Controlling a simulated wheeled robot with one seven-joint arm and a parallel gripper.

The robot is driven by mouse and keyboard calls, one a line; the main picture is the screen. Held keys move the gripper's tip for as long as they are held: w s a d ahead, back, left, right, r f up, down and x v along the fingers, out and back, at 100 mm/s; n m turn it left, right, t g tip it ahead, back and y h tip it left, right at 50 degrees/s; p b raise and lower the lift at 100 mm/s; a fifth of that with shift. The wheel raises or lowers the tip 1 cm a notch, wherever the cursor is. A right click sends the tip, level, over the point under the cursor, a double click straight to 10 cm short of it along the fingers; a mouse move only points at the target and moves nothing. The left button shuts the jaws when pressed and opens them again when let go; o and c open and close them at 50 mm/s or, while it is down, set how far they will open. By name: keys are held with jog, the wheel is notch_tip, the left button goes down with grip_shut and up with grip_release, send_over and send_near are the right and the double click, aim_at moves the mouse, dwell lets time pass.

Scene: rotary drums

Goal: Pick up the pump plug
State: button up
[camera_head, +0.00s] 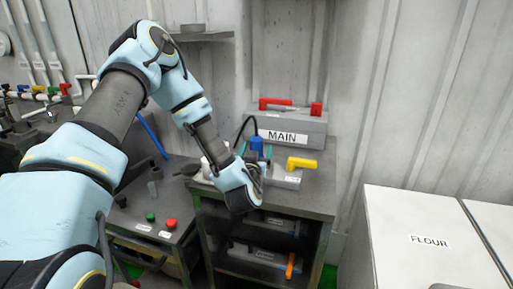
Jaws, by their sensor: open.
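A blue upright piece (257,144), which looks like a plug, stands on the dark cabinet top in front of the grey MAIN box. A black cable arches beside it on the left. I cannot read any label that confirms it is the pump plug. My gripper (257,170), at the end of my pale blue arm, is just below and in front of the blue piece in the picture. It is open. My wrist hides most of the gripper and the lower part of the blue piece, so I cannot tell whether they touch.
A grey box with a yellow handle (301,163) is close on the right. The MAIN box (288,128) with red parts stands behind. Boxes, one with an orange handle (290,265), fill the shelves below. A white FLOUR container (425,240) stands right; green and red buttons (171,224) are left.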

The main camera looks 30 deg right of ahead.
jog(key=shift+c, duration=0.4)
grip_shut()
dwell(0.4)
